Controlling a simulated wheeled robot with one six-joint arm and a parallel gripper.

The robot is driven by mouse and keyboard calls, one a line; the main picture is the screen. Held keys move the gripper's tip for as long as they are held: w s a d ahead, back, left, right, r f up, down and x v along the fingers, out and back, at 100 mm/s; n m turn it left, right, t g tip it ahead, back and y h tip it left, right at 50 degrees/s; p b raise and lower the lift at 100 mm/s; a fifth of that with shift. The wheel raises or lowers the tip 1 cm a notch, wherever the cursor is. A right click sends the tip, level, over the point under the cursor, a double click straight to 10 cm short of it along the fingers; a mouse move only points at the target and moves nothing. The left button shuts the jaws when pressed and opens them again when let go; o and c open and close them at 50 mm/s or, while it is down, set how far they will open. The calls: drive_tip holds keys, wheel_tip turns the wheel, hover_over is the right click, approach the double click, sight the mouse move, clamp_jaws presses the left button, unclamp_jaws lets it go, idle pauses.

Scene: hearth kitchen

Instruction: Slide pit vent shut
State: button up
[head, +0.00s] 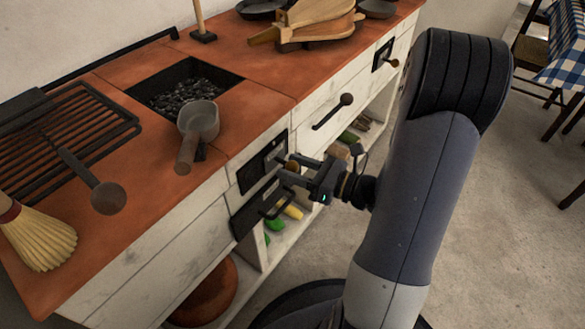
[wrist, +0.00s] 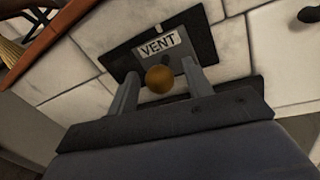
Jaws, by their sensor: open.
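The pit vent is a black plate on the white counter front, below the coal pit (head: 185,90). In the wrist view its sliding shutter carries a "VENT" label (wrist: 159,45) and a round brass knob (wrist: 159,79). The dark plate (wrist: 122,58) shows on both sides of the shutter. My gripper (wrist: 158,88) is open, with one finger on each side of the knob; I cannot tell whether either finger touches it. In the head view my gripper (head: 288,172) is at the vent plate (head: 250,172) and partly hides the shutter.
A black handle (head: 275,205) sits just below the vent. A drawer with a dark handle (head: 333,111) is to the right. A small pan (head: 198,122) stands at the pit's edge, its handle toward the counter front. Open shelves hold vegetables (head: 291,211).

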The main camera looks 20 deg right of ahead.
drive_tip(key=shift+w+a, duration=0.3)
clamp_jaws()
idle(0.5)
